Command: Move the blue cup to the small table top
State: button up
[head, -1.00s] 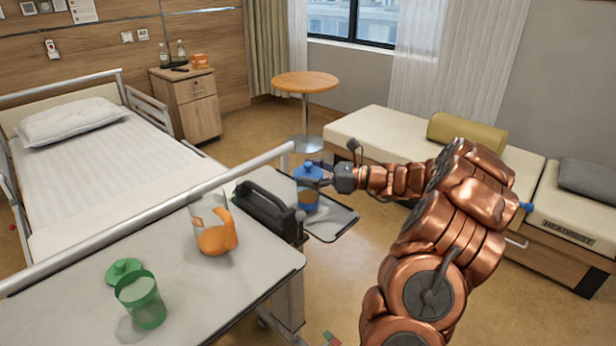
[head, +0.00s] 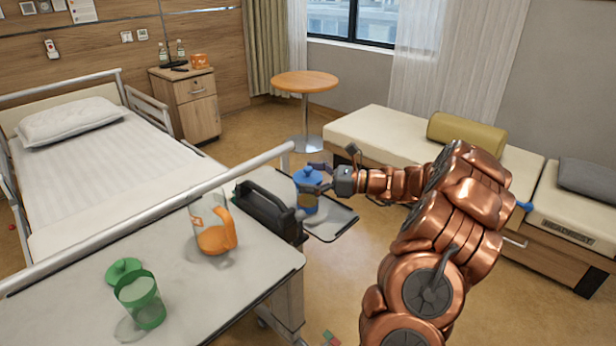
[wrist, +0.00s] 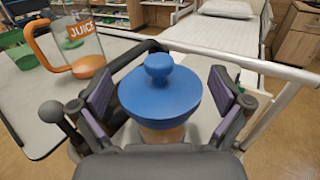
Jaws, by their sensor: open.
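The blue cup (head: 308,203) stands upright with a blue knobbed lid (head: 307,177); its body looks amber below. It is by the grey tray (head: 338,226) at the bed table's far end; its base is partly hidden. My gripper (head: 320,178) is open, its fingers on either side of the cup. In the wrist view the lid (wrist: 160,92) sits between the two purple pads of my gripper (wrist: 162,100), with gaps visible beside the lid. The small table top (head: 305,81) is round, orange-brown and bare, near the window.
A black caddy (head: 266,211) stands close left of the cup. A juice jug (head: 213,228) and a green cup (head: 140,298) are on the bed table (head: 70,300). The bed rail (head: 190,199) runs nearby. A bench (head: 385,141) stands right. Open floor lies before the small table.

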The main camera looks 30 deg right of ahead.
jog(key=shift+d+r, duration=0.1)
jog(key=shift+r, duration=0.05)
jog(key=v, duration=1.2)
dwell(0.6)
